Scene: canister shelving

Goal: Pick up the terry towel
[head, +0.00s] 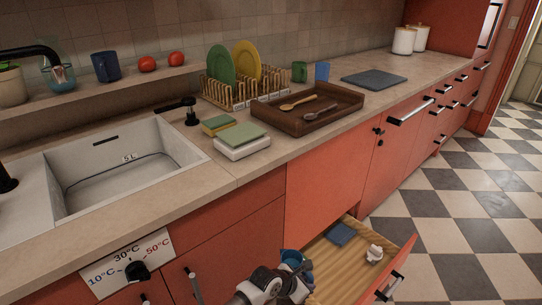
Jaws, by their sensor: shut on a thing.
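My gripper (293,268) is at the bottom middle, beside the left side of the open drawer. It is shut on a blue, cloth-like thing (291,257), only partly visible and too small to identify surely as the terry towel. The fingertips are mostly hidden. A flat, folded dark blue cloth (341,233) lies at the back of the drawer, apart from my gripper. On the counter, a folded green cloth (243,136) lies on a white block (242,149) right of the sink. I cannot tell which cloth is terry.
The open wooden drawer (335,266) juts from the red cabinets and holds a small white object (374,254). The checkered floor at right is clear.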

